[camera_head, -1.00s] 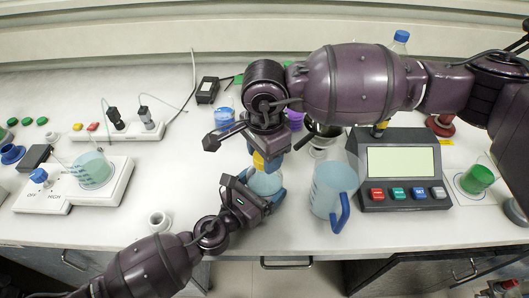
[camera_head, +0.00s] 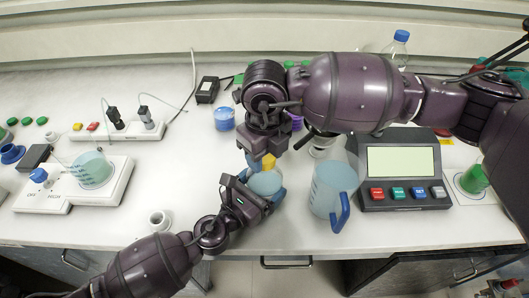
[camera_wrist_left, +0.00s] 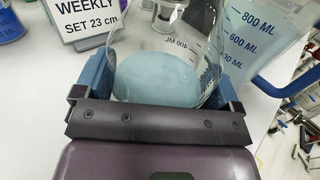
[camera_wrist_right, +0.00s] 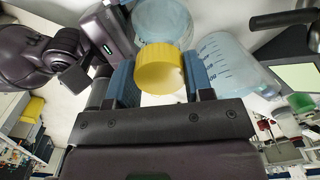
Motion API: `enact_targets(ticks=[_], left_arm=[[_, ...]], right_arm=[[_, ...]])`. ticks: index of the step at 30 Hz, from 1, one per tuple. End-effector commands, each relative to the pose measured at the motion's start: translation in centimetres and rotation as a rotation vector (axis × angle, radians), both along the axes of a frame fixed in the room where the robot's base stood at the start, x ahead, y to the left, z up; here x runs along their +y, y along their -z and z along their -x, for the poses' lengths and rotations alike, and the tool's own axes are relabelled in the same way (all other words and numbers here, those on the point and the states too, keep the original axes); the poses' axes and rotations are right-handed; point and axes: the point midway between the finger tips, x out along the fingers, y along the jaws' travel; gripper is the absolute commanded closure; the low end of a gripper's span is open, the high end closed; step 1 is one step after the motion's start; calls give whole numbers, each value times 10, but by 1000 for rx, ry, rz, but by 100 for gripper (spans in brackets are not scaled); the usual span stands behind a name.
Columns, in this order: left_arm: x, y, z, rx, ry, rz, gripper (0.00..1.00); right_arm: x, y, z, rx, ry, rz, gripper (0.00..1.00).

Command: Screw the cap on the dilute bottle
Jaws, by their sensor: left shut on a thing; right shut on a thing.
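The dilute bottle (camera_head: 264,184) is clear with pale blue liquid and stands near the bench's front. My left gripper (camera_head: 262,187) is shut around its body; the left wrist view shows the bottle (camera_wrist_left: 158,78) between the blue fingers. The yellow cap (camera_head: 268,162) is at the bottle's top, and my right gripper (camera_head: 263,158) is shut on it from above. In the right wrist view the cap (camera_wrist_right: 159,68) sits between the fingers, in line with the bottle (camera_wrist_right: 164,20). The cap hides the neck, so I cannot tell how far it is seated.
A measuring jug (camera_head: 330,188) with a blue handle stands close on the right, beside a digital instrument (camera_head: 402,165). A blue-liquid container (camera_head: 224,119) stands behind. A stirrer plate (camera_head: 75,186) with a beaker is at left. A small white ring-shaped piece (camera_head: 158,221) lies near the front edge.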

Motion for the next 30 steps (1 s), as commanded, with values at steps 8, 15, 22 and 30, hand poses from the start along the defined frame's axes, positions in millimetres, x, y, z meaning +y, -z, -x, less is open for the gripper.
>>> enact_targets(ticks=[8, 15, 22, 30], left_arm=[[0, 0, 0, 0, -1, -1, 77], [0, 0, 0, 0, -1, -1, 77], [0, 0, 0, -1, -1, -2, 77], [0, 0, 0, -1, -1, -2, 77]], right_arm=[[0, 0, 1, 1, -14, -1, 33], [0, 0, 0, 0, -14, 0, 23], [0, -8, 0, -2, -14, -1, 23], [0, -53, 0, -4, -16, 0, 23]])
